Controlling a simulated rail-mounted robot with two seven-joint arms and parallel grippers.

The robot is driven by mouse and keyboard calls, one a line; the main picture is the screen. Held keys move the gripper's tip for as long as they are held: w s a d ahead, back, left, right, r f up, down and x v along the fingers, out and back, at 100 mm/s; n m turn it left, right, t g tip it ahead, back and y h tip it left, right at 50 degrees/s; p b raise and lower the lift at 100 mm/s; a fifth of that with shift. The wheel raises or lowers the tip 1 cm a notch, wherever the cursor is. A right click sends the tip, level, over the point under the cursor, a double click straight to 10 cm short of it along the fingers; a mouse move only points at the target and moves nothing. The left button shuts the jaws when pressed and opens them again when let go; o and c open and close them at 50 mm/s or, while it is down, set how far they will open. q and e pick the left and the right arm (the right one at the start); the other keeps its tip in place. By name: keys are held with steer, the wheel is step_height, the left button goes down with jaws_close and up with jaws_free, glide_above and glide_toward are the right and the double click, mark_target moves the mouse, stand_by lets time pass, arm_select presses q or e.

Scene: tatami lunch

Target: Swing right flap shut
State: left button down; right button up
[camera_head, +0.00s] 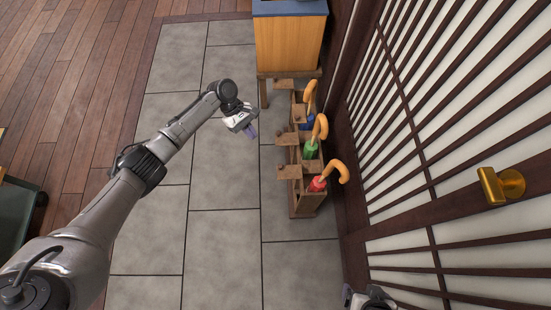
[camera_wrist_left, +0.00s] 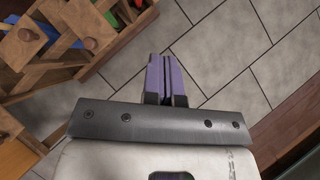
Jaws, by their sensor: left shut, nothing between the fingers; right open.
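A wooden umbrella stand (camera_head: 306,207) has a row of compartments holding a blue umbrella (camera_head: 307,119), a green umbrella (camera_head: 310,150) and a red umbrella (camera_head: 317,184). Small wooden flaps stick out from its left side: a far one (camera_head: 284,85), a middle one (camera_head: 287,139) and a near one (camera_head: 288,172). My left gripper (camera_head: 251,131) is shut and empty, left of the flaps and apart from them. Its purple fingers (camera_wrist_left: 166,80) are pressed together in the left wrist view, with knobbed stand parts at upper left. My right gripper (camera_head: 368,298) shows only partly at the bottom edge.
A wooden cabinet with a dark blue top (camera_head: 290,8) stands beyond the stand. A lattice screen wall (camera_head: 430,130) with a brass handle (camera_head: 501,185) is close on the right. Grey floor tiles (camera_head: 225,230) left of the stand are clear.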

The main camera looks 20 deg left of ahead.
arm_select(q)
steer(key=b, duration=0.6)
glide_toward(290, 171)
step_height(290, 171, down, 4)
steer(key=s+a, duration=0.1)
steer(key=a, duration=0.1)
steer(key=shift+s+d+r+n, duration=0.2)
steer(key=shift+s+d+n, duration=0.1)
steer(key=shift+d, duration=0.45)
arm_select(e)
steer(key=x, duration=0.6)
steer(key=shift+s+f, duration=0.25)
steer(key=shift+s, duration=0.1)
steer(key=shift+a, duration=0.1)
